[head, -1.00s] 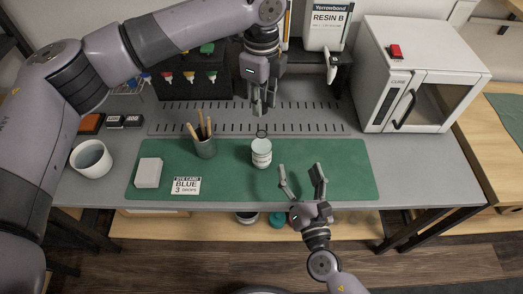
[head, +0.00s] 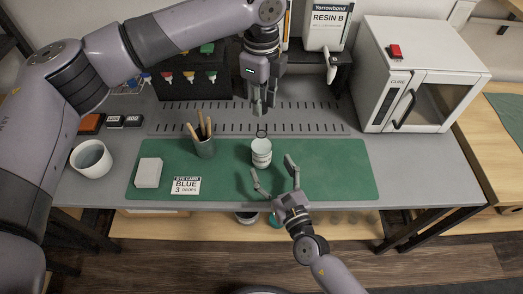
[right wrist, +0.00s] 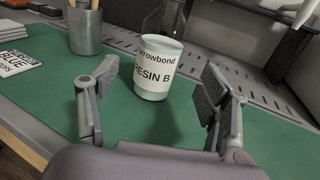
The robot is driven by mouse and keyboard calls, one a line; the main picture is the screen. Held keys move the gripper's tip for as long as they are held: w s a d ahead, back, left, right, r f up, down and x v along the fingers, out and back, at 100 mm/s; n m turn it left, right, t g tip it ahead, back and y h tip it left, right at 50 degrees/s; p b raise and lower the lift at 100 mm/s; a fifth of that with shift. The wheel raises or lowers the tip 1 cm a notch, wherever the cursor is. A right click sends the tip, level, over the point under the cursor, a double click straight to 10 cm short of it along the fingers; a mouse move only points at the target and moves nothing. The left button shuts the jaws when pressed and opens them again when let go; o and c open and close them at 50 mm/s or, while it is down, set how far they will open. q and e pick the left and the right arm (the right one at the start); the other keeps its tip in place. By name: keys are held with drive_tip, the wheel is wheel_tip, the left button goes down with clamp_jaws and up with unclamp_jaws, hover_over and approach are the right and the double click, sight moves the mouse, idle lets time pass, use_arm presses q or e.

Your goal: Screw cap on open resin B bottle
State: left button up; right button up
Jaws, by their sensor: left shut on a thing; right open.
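The resin B bottle (head: 261,153) is a short white jar, upright on the green mat. In the right wrist view its label (right wrist: 153,75) reads RESIN B, and its pale top shows no separate cap. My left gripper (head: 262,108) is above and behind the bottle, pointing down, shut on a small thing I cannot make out. No cap can be clearly told apart. A small dark ring (head: 262,132) shows between that gripper and the bottle. My right gripper (head: 273,178) is open and empty at the mat's front, its fingers spread toward the bottle without touching it.
The curing oven (head: 410,80) is back right. The mat's right part is clear.

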sight(266, 157)
drive_tip(key=x, duration=0.7)
drive_tip(key=shift+w, duration=0.25)
drive_tip(key=shift+c, duration=0.6)
clamp_jaws()
